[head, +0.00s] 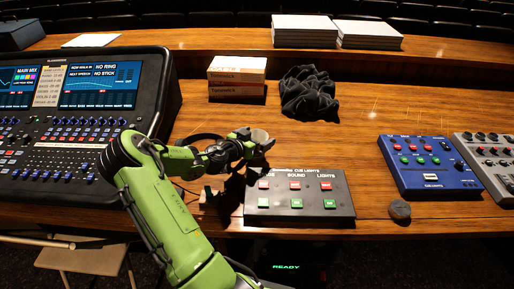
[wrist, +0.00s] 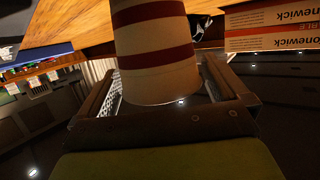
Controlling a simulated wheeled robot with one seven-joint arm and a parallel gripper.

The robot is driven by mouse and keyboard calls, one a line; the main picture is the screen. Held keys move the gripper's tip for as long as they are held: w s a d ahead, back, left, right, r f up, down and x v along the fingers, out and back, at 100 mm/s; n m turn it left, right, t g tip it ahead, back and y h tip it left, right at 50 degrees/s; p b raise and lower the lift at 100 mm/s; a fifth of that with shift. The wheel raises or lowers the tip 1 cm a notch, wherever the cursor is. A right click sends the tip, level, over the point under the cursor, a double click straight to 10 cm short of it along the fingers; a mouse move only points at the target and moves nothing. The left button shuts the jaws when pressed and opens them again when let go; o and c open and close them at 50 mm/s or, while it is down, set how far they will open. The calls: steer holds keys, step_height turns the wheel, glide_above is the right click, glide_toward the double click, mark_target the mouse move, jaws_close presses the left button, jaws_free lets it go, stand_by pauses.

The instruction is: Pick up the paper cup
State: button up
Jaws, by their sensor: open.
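The paper cup (wrist: 155,52), white with dark red bands, fills the upper middle of the wrist view. It lies between the two fingers of my gripper (wrist: 160,88), with its near end close to the palm. The fingers are open on either side of it; whether either one touches it I cannot tell. In the head view my gripper (head: 250,143) is over the wooden desk, just behind the black cue-light box. I cannot make out the cup's striped side there; my arm and gripper seem to hide it.
The black cue-light box (head: 298,212) is just in front of my gripper. The mixing console (head: 75,122) is left. Stacked boxes (head: 236,77) and a crumpled dark cloth (head: 309,95) are behind. A blue button box (head: 432,168) and round grey piece (head: 400,210) are right.

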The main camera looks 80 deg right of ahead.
steer(key=shift+d, duration=0.2)
steer(key=shift+a, duration=0.1)
steer(key=c, duration=0.8)
steer(key=shift+c, duration=0.2)
